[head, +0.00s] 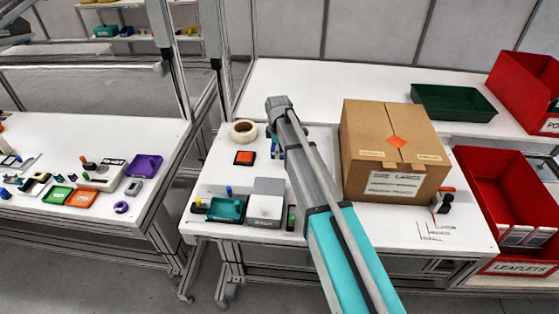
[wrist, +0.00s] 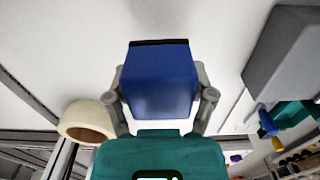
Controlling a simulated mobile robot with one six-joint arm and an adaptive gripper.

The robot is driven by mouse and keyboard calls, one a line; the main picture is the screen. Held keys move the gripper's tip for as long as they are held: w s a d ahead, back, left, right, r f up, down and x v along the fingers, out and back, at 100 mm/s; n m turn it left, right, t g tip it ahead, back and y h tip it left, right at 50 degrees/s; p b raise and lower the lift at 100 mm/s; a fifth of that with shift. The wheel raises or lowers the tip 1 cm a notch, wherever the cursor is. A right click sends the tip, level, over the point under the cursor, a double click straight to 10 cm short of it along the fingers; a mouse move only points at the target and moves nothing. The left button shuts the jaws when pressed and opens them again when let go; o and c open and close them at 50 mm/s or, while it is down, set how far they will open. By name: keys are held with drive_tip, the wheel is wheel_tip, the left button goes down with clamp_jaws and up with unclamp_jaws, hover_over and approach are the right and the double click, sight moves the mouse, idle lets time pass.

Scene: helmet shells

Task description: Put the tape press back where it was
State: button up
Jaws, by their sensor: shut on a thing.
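My gripper (wrist: 160,95) is shut on a blue block with a dark far edge, which I take to be the tape press (wrist: 160,75). One finger presses on each side of it. In the head view, my gripper (head: 277,146) is at the left part of the middle table, just right of the tape roll (head: 243,131) and the orange pad (head: 244,158). The arm hides most of the held block there; I cannot tell whether it touches the table. The tape roll also shows at the left in the wrist view (wrist: 86,122).
A cardboard box (head: 385,130) stands right of my arm. A white-and-grey device (head: 265,205) and a teal tray (head: 226,209) sit at the front left. A black-handled tool (head: 443,200) stands near printed corner marks (head: 432,230). Red bins (head: 500,210) are at the right.

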sight(278, 162)
drive_tip(key=shift+w+f, duration=0.1)
idle(0.3)
drive_tip(key=shift+w+f+b, duration=0.35)
drive_tip(key=shift+f+b, duration=1.6)
drive_tip(key=shift+f, duration=0.15)
drive_tip(key=o, duration=0.9)
drive_tip(key=shift+o, duration=0.2)
drive_tip(key=shift+r, duration=0.2)
wheel_tip(278, 162, up, 12)
drive_tip(key=p, duration=1.2)
